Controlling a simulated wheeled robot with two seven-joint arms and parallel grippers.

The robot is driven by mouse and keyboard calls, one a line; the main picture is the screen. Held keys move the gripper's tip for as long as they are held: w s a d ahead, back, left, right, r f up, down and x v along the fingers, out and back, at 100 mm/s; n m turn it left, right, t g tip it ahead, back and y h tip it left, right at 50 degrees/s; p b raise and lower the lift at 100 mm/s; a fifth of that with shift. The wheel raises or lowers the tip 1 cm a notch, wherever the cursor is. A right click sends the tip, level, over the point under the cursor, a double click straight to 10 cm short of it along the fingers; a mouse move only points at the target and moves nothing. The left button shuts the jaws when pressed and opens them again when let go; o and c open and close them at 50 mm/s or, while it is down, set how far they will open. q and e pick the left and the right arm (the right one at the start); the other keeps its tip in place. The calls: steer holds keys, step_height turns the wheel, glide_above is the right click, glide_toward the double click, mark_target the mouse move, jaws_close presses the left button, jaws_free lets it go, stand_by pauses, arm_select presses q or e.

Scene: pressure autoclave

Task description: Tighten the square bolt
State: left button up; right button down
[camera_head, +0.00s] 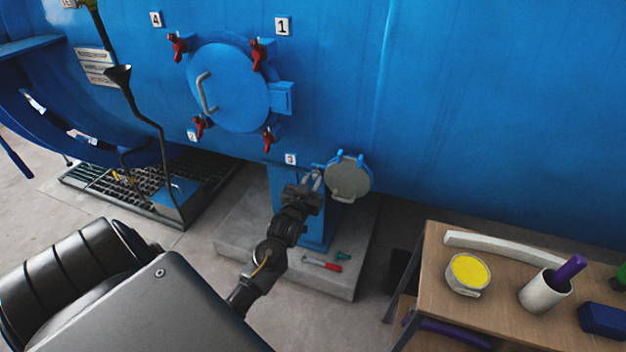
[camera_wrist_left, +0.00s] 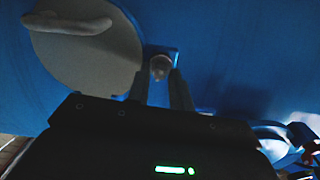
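The bolt (camera_wrist_left: 160,66) shows in the left wrist view as a small pale head on a blue bracket, beside a grey round cover (camera_wrist_left: 88,50) with a handle. My left gripper (camera_wrist_left: 159,82) points at it, its two dark fingers apart, one on each side of the bolt's line. I see no clear contact. In the head view my left gripper (camera_head: 312,182) is in front of the blue pedestal, just left of the grey round cover (camera_head: 348,178). The bolt is too small or hidden to make out there. My right gripper is not in view.
The blue vessel (camera_head: 470,100) fills the back. Its round hatch (camera_head: 232,92) has several red-handled clamps. A red-handled tool (camera_head: 324,265) lies on the concrete plinth (camera_head: 250,240). The wooden table (camera_head: 440,310) at right holds a yellow-filled bowl (camera_head: 468,274) and a white cup (camera_head: 543,292).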

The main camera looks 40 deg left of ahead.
arm_select(q)
steer(key=shift+w+a, duration=0.15)
steer(key=shift+w, duration=0.25)
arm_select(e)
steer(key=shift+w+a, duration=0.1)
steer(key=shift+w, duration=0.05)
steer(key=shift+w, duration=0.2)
arm_select(q)
jaws_close()
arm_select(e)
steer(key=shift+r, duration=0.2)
